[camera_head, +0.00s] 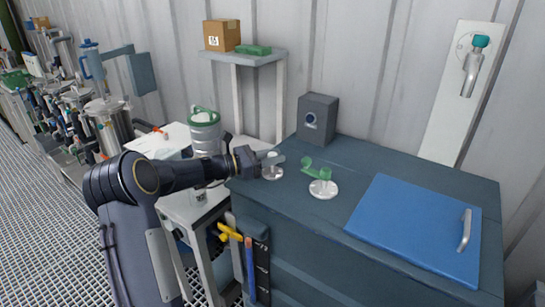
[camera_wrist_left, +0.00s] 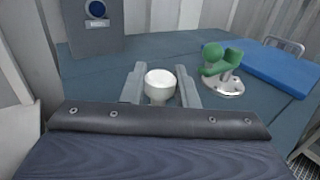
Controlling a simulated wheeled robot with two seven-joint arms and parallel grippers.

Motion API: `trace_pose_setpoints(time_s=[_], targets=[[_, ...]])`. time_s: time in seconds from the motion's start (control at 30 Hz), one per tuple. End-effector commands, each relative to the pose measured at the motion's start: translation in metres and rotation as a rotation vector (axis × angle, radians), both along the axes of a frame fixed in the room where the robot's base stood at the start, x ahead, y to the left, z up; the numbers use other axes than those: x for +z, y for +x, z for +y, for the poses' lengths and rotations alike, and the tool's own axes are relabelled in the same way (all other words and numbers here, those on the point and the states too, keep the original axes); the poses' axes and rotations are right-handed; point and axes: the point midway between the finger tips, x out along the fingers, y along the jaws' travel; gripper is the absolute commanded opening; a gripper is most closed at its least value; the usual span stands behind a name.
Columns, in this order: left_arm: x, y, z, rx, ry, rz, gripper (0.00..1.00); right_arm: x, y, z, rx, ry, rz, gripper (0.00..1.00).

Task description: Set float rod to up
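My left gripper (camera_head: 268,158) is over the left part of the dark blue worktop, at a small fitting with a round white base (camera_head: 272,173). In the left wrist view its two fingers (camera_wrist_left: 160,88) stand on either side of a white rounded knob (camera_wrist_left: 160,80). I cannot tell whether they touch it. A green two-armed piece (camera_head: 318,170) on a white round base stands just to the right; it also shows in the left wrist view (camera_wrist_left: 222,62). I cannot tell which part is the float rod. My right gripper is not in view.
The worktop (camera_head: 345,160) carries a dark grey box (camera_head: 318,118) with a round dial at the back and a blue panel (camera_head: 420,228) with a handle at right. A shelf (camera_head: 245,57) with a carton stands behind. Tools hang at the worktop's left side.

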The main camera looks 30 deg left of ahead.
Motion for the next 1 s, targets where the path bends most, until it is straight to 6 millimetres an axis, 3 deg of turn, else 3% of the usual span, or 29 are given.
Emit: trace_pose_setpoints(time_s=[0.03, 0.13, 0.37, 0.67, 0.97, 1.0], targets=[[0.0, 0.0, 0.0, 0.0, 0.0, 0.0, 0.13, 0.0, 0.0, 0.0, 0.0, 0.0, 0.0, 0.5], [0.0, 0.0, 0.0, 0.001, 0.0, 0.0, 0.0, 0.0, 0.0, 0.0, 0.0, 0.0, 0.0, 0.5], [0.005, 0.0, 0.0, 0.001, 0.001, -0.001, 0.0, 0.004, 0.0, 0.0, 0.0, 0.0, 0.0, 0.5], [0.057, 0.0, 0.001, 0.001, 0.0, -0.003, 0.0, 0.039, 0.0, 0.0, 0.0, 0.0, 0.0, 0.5], [0.058, 0.0, 0.001, 0.002, -0.002, -0.007, 0.0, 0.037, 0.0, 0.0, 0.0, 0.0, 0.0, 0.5], [0.058, 0.0, 0.0, 0.002, -0.002, -0.007, 0.32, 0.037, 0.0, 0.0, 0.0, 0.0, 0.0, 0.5]])
